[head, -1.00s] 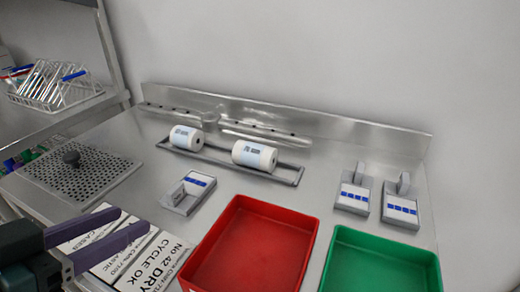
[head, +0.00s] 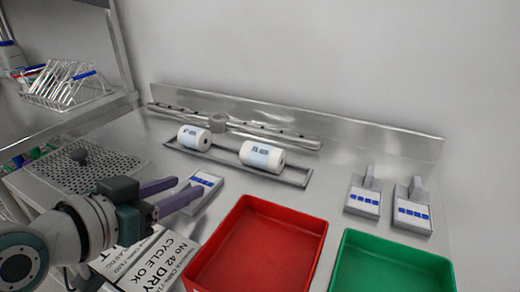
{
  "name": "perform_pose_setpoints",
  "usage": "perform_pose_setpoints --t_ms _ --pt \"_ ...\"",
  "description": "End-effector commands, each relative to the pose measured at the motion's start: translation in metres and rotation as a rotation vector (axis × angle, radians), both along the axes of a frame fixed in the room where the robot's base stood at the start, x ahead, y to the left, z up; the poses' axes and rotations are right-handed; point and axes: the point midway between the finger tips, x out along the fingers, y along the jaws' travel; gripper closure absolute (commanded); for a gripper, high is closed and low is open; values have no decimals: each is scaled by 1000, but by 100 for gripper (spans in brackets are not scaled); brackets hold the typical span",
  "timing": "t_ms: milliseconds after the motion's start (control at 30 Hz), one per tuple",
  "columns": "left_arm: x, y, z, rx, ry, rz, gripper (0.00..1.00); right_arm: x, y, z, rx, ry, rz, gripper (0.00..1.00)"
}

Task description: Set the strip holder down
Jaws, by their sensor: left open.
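A grey strip holder (head: 207,180) with a white strip marked with blue squares sits on the steel table, left of centre in the head view. Two similar strip holders stand at the right, one (head: 362,197) beside the other (head: 410,210), each with an upright grey tab. My left gripper (head: 190,186) is open, with its two purple fingers pointing at the left holder. The fingers cover that holder's left part, so I cannot tell whether they touch it. My right gripper is out of view.
A red tray (head: 262,204) and a green tray (head: 392,246) stand at the front. Two white rolls lie in a metal rack (head: 295,178) behind. A perforated plate (head: 72,172) is at the left. Printed cards (head: 150,262) lie under my left arm.

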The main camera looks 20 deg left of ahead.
Motion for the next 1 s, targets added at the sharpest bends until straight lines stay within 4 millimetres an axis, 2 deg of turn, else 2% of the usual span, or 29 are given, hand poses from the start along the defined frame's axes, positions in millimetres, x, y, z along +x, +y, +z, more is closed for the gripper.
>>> perform_pose_setpoints --t_ms 133,567,1000 --pt "0 0 0 0 1 0 52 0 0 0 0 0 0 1" --pt "-1 0 0 0 1 0 100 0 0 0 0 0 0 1" --pt "-1 0 0 0 1 0 100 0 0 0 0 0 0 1"
